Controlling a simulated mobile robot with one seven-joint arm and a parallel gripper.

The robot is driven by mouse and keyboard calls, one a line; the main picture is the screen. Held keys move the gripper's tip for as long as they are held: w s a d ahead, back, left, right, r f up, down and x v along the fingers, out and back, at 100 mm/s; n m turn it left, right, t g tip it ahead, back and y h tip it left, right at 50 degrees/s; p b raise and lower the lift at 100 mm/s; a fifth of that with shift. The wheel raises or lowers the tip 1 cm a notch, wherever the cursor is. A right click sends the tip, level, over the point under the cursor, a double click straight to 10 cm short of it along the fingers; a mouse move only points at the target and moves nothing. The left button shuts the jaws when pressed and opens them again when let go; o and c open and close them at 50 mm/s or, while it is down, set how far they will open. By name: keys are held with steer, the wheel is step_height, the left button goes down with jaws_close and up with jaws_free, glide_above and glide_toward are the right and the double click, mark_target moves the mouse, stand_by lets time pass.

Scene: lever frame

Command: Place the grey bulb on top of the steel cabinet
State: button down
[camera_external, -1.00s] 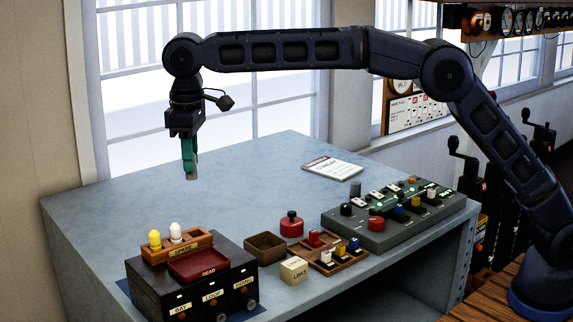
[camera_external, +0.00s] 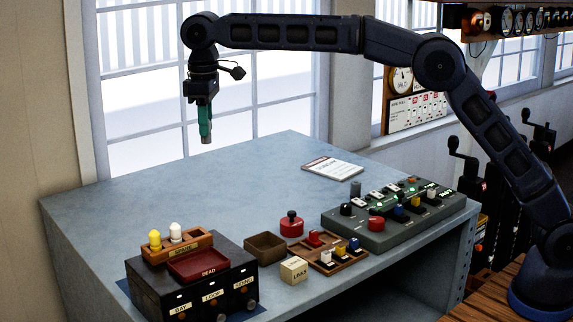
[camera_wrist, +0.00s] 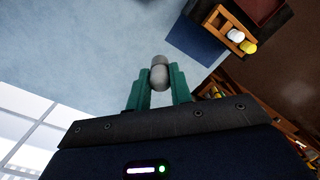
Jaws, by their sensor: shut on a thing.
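My gripper (camera_external: 205,138) hangs fingers-down above the left back part of the steel cabinet's (camera_external: 235,187) blue-grey top. In the wrist view its green fingers (camera_wrist: 158,88) are shut on the grey bulb (camera_wrist: 159,74), which shows between and beyond the fingertips. In the external view the bulb is mostly hidden by the fingers. The bulb is held in the air, clear of the top below it.
The cabinet top under my gripper is bare. Toward the front stand a black box (camera_external: 200,290) with a wooden SPARE rack (camera_external: 180,247) holding a yellow and a white bulb, and a red DEAD tray (camera_external: 198,265). A control panel (camera_external: 400,220) stands at right.

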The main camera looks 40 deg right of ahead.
steer(key=w+d+f, duration=0.3)
steer(key=w+d, duration=0.3)
steer(key=d, duration=0.8)
steer(key=w+d+f, duration=0.3)
steer(key=w+d, duration=0.2)
steer(key=d, duration=0.8)
steer(key=w+d+f, duration=0.4)
steer(key=w+d, duration=0.2)
steer(key=d, duration=0.8)
steer(key=f, duration=1.9)
steer(key=shift+s+f, duration=0.1)
steer(key=shift+s, duration=0.1)
steer(key=shift+a+f, duration=0.1)
steer(key=c, duration=1.5)
jaws_free()
steer(key=shift+o, duration=1.2)
